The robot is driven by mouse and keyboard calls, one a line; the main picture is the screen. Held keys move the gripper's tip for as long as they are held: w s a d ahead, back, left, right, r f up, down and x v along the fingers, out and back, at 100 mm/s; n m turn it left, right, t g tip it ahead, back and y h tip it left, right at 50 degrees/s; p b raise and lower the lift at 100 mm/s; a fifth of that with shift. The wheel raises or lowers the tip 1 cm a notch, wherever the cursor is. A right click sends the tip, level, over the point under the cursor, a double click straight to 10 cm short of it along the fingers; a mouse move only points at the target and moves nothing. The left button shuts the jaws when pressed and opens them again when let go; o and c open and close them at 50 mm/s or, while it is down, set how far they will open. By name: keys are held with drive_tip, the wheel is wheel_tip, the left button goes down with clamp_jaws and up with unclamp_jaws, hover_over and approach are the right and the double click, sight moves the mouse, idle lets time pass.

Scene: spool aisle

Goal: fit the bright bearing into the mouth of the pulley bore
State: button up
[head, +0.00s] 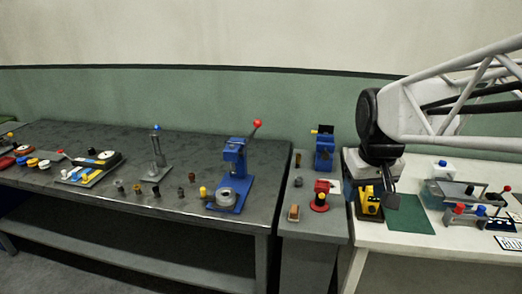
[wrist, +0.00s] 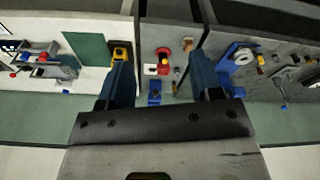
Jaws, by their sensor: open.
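A grey pulley with a dark bore (head: 225,196) sits on the base of the blue lever press (head: 236,165) on the dark bench; it also shows in the wrist view (wrist: 243,57). Several small cylinders stand in front of and left of the press. A greyish one (head: 118,184) is the lightest and may be the bright bearing, but I cannot tell for sure. My gripper (wrist: 160,61) is open and empty, with blue fingers. In the head view it is above the white table at right, well away from the pulley.
A yellow-black block (head: 370,204) and green mat (head: 410,213) lie below my gripper. The narrow middle bench carries a red device (head: 320,196) and blue vise (head: 324,151). The press's red-knobbed lever (head: 257,124) sticks up. A grey post stand (head: 156,160) rises further left.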

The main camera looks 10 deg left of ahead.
drive_tip(key=w+a+n, duration=0.3)
drive_tip(key=w+a, duration=1)
drive_tip(key=w, duration=0.1)
drive_tip(key=n+g, duration=0.2)
drive_tip(key=n, duration=0.7)
hover_over(180, 189)
drive_tip(key=f, duration=2.3)
drive_tip(key=shift+w+d+f, duration=0.1)
drive_tip(key=shift+d+f, duration=0.15)
drive_tip(key=shift+f, duration=0.1)
drive_tip(key=shift+a+f, duration=0.25)
drive_tip(key=shift+a, duration=0.2)
drive_tip(key=shift+f, duration=1.3)
drive_tip(key=shift+f, duration=0.1)
